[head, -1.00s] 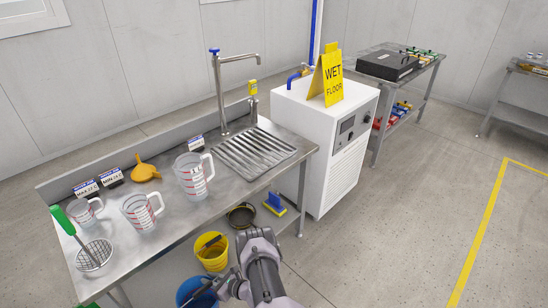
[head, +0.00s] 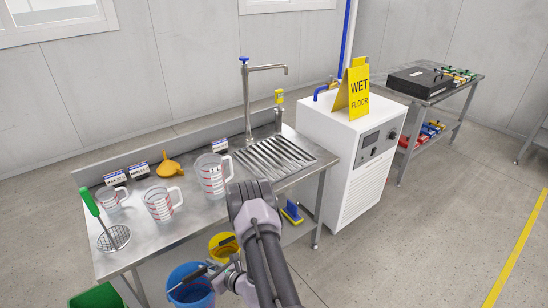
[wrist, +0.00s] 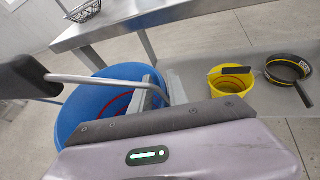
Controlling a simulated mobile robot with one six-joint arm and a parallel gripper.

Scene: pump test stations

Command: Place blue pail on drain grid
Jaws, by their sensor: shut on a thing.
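The blue pail (head: 190,287) is low in front of the bench's near side, at the bottom of the head view. It also shows large at the left of the wrist view (wrist: 75,125), with a wire handle and a dark grip. My gripper (head: 222,275) is shut on the blue pail; its fingers are at the pail's rim in the wrist view (wrist: 152,97). The inside of the pail is partly hidden by the fingers. The drain grid (head: 275,155) is a ribbed metal area on the bench top below the tap, bare, up and right of the pail.
Several measuring jugs (head: 212,176), a green-handled strainer (head: 115,238) and a yellow funnel (head: 168,168) stand on the bench (head: 145,255). A white cabinet (head: 350,170) stands right of the bench.

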